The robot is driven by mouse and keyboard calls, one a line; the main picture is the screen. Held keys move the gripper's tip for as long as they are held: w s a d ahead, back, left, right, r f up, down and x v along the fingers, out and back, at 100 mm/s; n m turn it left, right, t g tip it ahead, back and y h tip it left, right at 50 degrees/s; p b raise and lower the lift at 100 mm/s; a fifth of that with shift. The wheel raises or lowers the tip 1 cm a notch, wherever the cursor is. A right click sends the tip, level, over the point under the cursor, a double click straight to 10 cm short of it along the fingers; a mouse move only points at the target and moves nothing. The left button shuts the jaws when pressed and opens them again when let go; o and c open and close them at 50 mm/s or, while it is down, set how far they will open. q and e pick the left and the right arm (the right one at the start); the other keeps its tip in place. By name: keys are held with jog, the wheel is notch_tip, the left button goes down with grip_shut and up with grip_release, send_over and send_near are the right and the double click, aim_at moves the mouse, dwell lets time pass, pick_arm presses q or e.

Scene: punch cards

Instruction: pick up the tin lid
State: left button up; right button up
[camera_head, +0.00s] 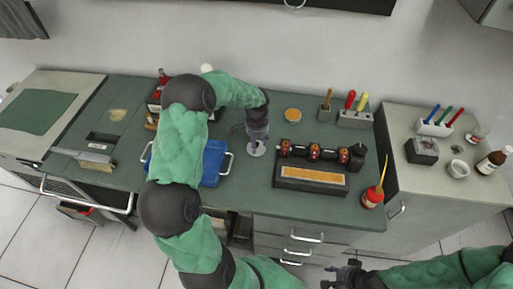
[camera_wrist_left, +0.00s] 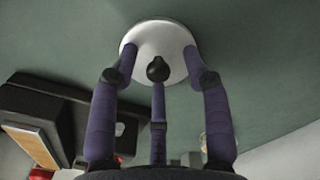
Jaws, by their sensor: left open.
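The tin lid (camera_wrist_left: 160,40) is a pale, round disc lying on the green bench top in the left wrist view. In the head view the lid (camera_head: 257,150) shows just below my left gripper (camera_head: 256,136), left of the black block with the orange strip. In the left wrist view my left gripper (camera_wrist_left: 159,74) is open, with purple fingers spread over the near part of the lid. The dark tip of its middle finger overlaps the disc. I cannot tell whether any finger touches it. My right gripper (camera_head: 350,277) is far off at the bottom, its fingers unclear.
A black block with an orange strip (camera_head: 312,178) stands right of the lid. A blue tray (camera_head: 213,160) lies to the left, partly behind my left arm. An orange round tin (camera_head: 292,115) sits behind.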

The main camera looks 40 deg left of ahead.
pick_arm(q)
grip_shut()
jog(key=shift+r, duration=0.1)
dwell(0.3)
